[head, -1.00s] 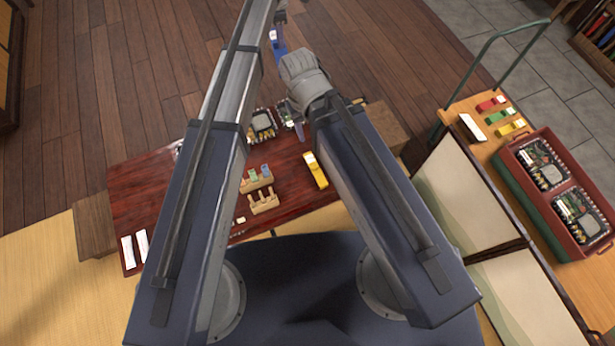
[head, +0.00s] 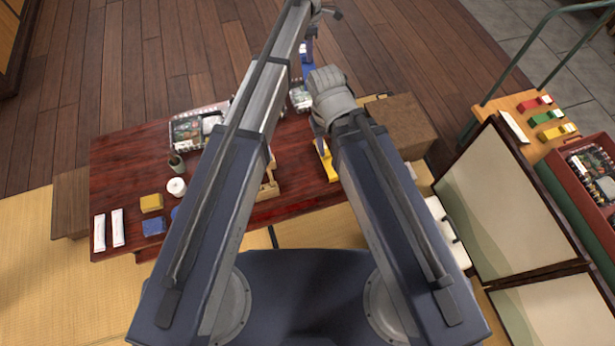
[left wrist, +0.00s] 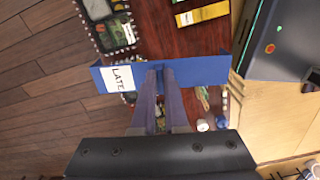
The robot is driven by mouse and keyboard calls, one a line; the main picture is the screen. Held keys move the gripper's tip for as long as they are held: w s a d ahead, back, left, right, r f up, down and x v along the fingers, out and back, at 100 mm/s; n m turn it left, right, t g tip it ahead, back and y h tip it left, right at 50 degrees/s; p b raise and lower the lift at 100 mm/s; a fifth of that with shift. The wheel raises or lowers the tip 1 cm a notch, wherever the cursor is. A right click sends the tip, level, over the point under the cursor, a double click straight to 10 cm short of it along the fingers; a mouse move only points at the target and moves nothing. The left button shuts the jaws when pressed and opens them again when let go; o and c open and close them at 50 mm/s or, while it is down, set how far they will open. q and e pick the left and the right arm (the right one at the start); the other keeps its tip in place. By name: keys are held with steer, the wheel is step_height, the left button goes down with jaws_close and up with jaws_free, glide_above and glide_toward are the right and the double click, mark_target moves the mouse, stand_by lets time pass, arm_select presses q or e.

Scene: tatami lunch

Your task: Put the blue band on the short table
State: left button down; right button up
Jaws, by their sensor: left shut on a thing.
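The blue band (left wrist: 112,76) carries a white label reading LATE. My left gripper (left wrist: 160,72) is shut on its middle in the left wrist view, holding it across the fingers. In the head view the blue band (head: 307,66) hangs beyond my left arm, near the far edge of the low red-brown table (head: 120,165). A yellow band (head: 327,160) lies on that table; it also shows in the left wrist view (left wrist: 202,14). My right gripper (head: 318,126) is mostly hidden behind its grey wrist, so its jaws cannot be made out.
A lunch box (head: 190,132), a cup (head: 176,164), a white roll (head: 176,186), yellow and blue blocks and white packets (head: 108,229) are on the table's left. A cart (head: 535,103) with red, green and yellow bands stands right, behind pale folding panels (head: 500,210).

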arm_select(q)
step_height(320, 180, down, 25)
steer(key=b, duration=2.3)
steer(key=s+f+n, duration=0.1)
steer(key=s+n, duration=0.1)
steer(key=s, duration=1.6)
step_height(320, 180, down, 6)
steer(key=b, duration=0.7)
steer(key=shift+w+a+f, duration=0.15)
steer(key=shift+w+f, duration=0.05)
steer(key=shift+w, duration=0.05)
steer(key=shift+f, duration=0.1)
step_height(320, 180, down, 4)
steer(key=b, duration=0.3)
steer(key=shift+r+b, duration=0.25)
steer(key=shift+b, duration=0.1)
steer(key=shift+f, duration=0.2)
steer(key=c, duration=0.9)
jaws_free()
steer(key=shift+c, duration=0.2)
